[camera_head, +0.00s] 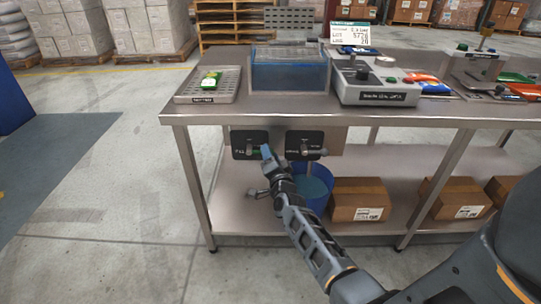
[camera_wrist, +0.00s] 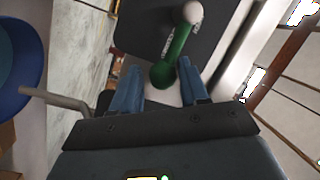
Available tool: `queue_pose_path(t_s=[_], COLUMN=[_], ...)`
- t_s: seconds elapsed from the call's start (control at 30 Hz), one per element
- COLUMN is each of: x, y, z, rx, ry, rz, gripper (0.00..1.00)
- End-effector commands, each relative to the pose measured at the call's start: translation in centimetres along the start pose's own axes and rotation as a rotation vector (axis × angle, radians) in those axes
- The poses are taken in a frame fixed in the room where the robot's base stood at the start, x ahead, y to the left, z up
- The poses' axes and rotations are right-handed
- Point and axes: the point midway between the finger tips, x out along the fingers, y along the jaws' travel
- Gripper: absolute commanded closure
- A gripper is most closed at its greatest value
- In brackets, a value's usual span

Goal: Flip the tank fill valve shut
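The fill valve plate (camera_head: 243,139) is a black panel hung under the front edge of the steel table, with lettering that seems to read FILL. Its green lever (camera_wrist: 182,48) with a pale round tip shows in the wrist view, running up from a round hub (camera_wrist: 162,75). My gripper (camera_head: 265,152) is in front of this plate and partly hides the lever in the head view. In the wrist view my blue fingers (camera_wrist: 160,92) stand apart, with the hub end of the lever just beyond the gap between them. I cannot tell whether they touch it.
A second black valve plate (camera_head: 305,142) with a lever is just right. A clear tank with blue water (camera_head: 289,72) stands on the table above. A blue bucket (camera_head: 318,188) and cardboard boxes (camera_head: 358,201) are on the lower shelf. The floor to the left is clear.

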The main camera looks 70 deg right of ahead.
Motion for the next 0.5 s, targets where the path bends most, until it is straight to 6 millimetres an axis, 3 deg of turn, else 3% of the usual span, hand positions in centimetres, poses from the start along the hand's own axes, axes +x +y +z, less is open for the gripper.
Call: queue_pose_path(t_s=[0.13, 0.37, 0.5], x=[-0.1, 0.0, -1.0], y=[0.0, -0.2, -0.3], z=[0.2, 0.0, 0.0], rx=[0.000, 0.001, 0.001], ry=[-0.004, 0.000, -0.001], rz=[-0.001, -0.003, -0.004], gripper=[0.43, 0.43, 0.43])
